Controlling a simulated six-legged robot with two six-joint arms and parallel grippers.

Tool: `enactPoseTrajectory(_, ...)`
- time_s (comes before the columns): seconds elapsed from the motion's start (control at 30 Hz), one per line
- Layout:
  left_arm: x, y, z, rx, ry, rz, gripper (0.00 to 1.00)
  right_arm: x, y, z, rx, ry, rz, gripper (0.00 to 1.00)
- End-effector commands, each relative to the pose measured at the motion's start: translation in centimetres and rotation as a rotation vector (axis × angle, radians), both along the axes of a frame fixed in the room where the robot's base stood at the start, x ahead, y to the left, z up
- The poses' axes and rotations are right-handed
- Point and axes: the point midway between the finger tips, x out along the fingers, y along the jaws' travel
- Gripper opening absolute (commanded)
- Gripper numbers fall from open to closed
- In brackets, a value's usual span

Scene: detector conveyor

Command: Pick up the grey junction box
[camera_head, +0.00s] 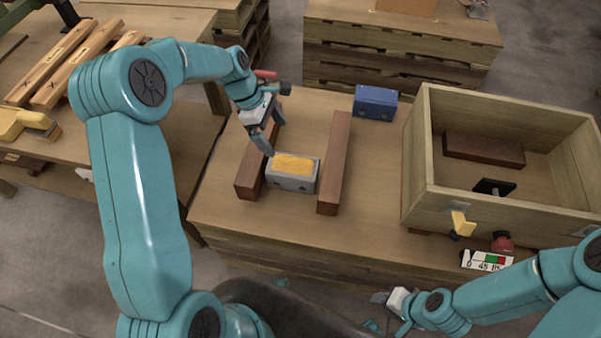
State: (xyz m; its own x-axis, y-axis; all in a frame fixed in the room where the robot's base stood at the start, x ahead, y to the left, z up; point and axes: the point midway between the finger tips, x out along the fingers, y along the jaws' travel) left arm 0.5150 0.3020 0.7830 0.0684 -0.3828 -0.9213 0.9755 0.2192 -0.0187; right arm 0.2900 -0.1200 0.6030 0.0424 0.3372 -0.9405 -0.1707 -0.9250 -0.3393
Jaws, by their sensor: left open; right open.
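The grey junction box (291,183) has a yellow top and sits on the wooden table between two dark brown bars. My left gripper (268,139) is open and empty, just above and behind the box's left side, close to the left bar. From this view I cannot tell whether a fingertip touches the box. My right gripper (385,306) is low at the front, past the table's front edge, far from the box; it is small in the picture and holds nothing that I can see.
The left brown bar (250,178) and right brown bar (335,165) flank the box closely. A blue box (375,103) stands behind. A large wooden crate (505,208) fills the table's right side, with a brown block (484,149) inside. Bare tabletop lies between right bar and crate.

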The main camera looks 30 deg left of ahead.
Motion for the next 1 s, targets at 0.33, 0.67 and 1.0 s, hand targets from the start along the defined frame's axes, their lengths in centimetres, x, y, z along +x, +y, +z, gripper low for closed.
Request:
enactPoseTrajectory(0.33,-0.1,1.8,-1.3,0.009,-0.016,0.033,1.00,0.0,0.0,-1.6,0.000,0.000,0.000,0.43)
enactPoseTrajectory(0.67,0.6,-1.1,-8.1,0.009,-0.013,0.031,1.00,0.0,0.0,-2.2,0.000,0.000,0.000,0.43)
enactPoseTrajectory(1.0,1.2,-2.8,-11.5,0.010,-0.016,0.031,1.00,0.0,0.0,-2.4,0.000,0.000,0.000,0.43)
